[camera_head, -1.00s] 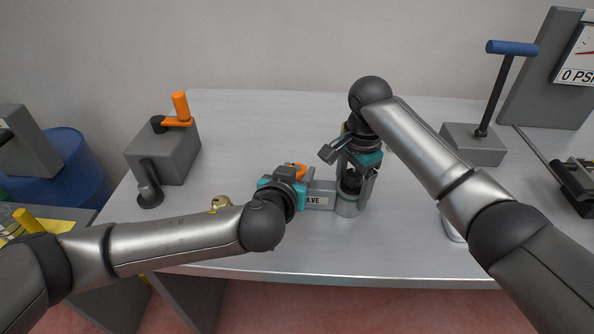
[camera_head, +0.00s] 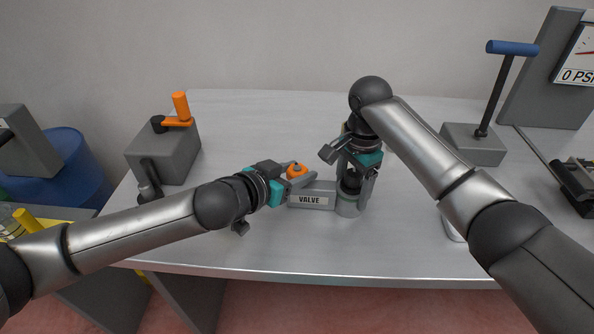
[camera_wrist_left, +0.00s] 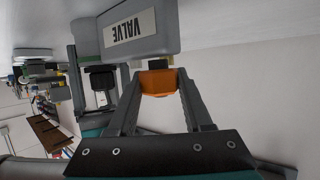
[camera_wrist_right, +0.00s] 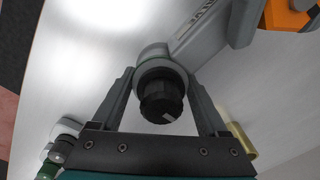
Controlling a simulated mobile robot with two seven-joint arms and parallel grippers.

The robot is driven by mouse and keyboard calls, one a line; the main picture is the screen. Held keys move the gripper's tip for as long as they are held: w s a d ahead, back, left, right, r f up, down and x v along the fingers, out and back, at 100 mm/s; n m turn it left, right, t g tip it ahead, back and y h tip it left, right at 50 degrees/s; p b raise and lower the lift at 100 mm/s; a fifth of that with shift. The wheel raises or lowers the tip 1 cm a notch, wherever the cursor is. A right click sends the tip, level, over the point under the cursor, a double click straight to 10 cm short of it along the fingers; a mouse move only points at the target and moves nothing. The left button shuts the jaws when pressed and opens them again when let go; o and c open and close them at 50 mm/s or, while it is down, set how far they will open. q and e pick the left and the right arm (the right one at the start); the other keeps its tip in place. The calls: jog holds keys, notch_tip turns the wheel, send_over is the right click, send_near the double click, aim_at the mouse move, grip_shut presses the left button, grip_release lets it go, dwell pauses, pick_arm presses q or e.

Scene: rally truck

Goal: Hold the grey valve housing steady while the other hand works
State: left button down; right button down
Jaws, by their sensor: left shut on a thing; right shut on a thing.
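The grey valve housing (camera_head: 312,200) lies on the table with its "VALVE" label facing front. An orange knob (camera_head: 297,170) sits at its left end, and a round grey end with a black knob (camera_wrist_right: 162,98) is at its right. My left gripper (camera_head: 288,178) comes from the left and is shut on the orange knob, which shows between its fingertips in the left wrist view (camera_wrist_left: 158,82). My right gripper (camera_head: 354,185) reaches down from above and is shut on the housing's round end, with its fingers on either side of the black knob.
A grey box with an orange handle (camera_head: 180,108) stands at the left of the table (camera_head: 270,120). A grey block with a blue T-handle (camera_head: 511,48) and a pressure gauge (camera_head: 578,60) stand at the right. The table behind the housing is clear.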

pick_arm(q)
jog(key=shift+s+d+f+m+g+h, duration=0.1)
jog(key=shift+d+m+g+h, duration=0.05)
jog(key=shift+m+g+h, duration=0.5)
jog(key=shift+s+d+m+g+h, duration=0.1)
jog(key=shift+m+g+h, duration=0.35)
jog(key=shift+m+h, duration=0.25)
jog(key=shift+m, duration=0.25)
jog(key=shift+a+g+h, duration=0.1)
jog(key=shift+g+h, duration=0.15)
jog(key=shift+g, duration=0.15)
jog(key=shift+c, duration=1.5)
grip_release()
jog(key=shift+w, duration=0.1)
jog(key=shift+a, duration=0.1)
jog(key=v, duration=1.2)
